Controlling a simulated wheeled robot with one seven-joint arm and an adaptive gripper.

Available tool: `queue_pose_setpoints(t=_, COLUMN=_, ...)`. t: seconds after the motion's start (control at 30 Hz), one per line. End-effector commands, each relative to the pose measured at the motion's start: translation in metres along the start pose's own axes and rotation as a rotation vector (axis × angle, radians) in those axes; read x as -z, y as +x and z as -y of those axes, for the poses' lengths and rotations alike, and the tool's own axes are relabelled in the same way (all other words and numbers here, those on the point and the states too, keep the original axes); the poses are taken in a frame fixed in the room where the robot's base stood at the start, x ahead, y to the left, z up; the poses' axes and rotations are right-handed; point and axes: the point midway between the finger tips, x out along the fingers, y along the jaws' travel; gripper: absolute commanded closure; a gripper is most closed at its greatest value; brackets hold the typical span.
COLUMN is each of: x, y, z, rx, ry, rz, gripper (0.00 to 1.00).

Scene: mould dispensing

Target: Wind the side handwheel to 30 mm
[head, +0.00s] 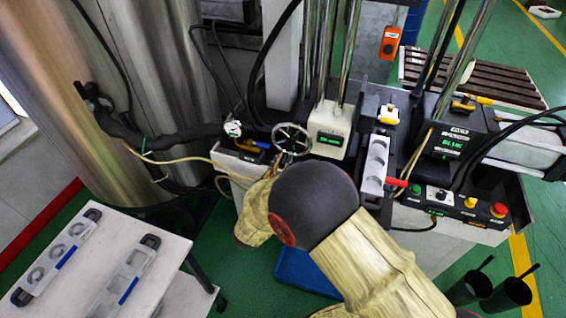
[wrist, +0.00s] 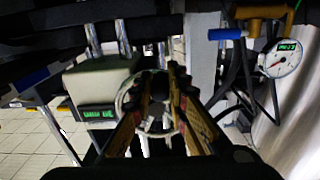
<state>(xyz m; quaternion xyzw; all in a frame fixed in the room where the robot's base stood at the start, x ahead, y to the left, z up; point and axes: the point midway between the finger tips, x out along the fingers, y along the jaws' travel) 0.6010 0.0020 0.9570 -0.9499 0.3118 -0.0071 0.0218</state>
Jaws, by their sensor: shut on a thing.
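The side handwheel (head: 291,139) is a pale metal ring with spokes on the left side of a cream housing (head: 330,125). The housing carries a small green digital readout (head: 329,138), too blurred to read. In the wrist view the handwheel (wrist: 127,97) lies straight ahead, partly covered by the fingers. My gripper (wrist: 161,82) is at the wheel, its two fingers closed in on a dark part there, which looks like the wheel's handle. The same readout (wrist: 98,113) shows there at left, also unreadable.
A control box with buttons and a red knob (head: 498,210) is at right. A mould strip (head: 375,160) stands on the machine. A pale table (head: 95,295) with two moulds is at lower left. A hose (head: 165,141) and cables run left of the wheel. A gauge (wrist: 283,58) is at right in the wrist view.

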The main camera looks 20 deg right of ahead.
Motion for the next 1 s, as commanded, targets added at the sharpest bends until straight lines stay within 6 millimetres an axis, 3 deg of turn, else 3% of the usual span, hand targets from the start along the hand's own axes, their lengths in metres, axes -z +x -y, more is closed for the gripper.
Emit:
queue_pose_setpoints(t=0.23, x=0.0, y=0.0, z=-0.001, rx=0.0, ry=-0.018, rz=0.001, gripper=1.0)
queue_pose_setpoints(t=0.6, x=0.0, y=0.0, z=-0.013, rx=0.0, ry=-0.202, rz=0.0, gripper=1.0)
queue_pose_setpoints(t=0.87, x=-0.001, y=0.0, z=-0.013, rx=0.0, ry=-0.205, rz=-0.001, gripper=1.0)
queue_pose_setpoints(t=0.9, x=-0.001, y=0.0, z=-0.013, rx=0.0, ry=-0.205, rz=-0.001, gripper=0.83)
queue_pose_setpoints(t=1.0, x=-0.001, y=0.0, z=-0.013, rx=0.0, ry=-0.204, rz=-0.001, gripper=0.78)
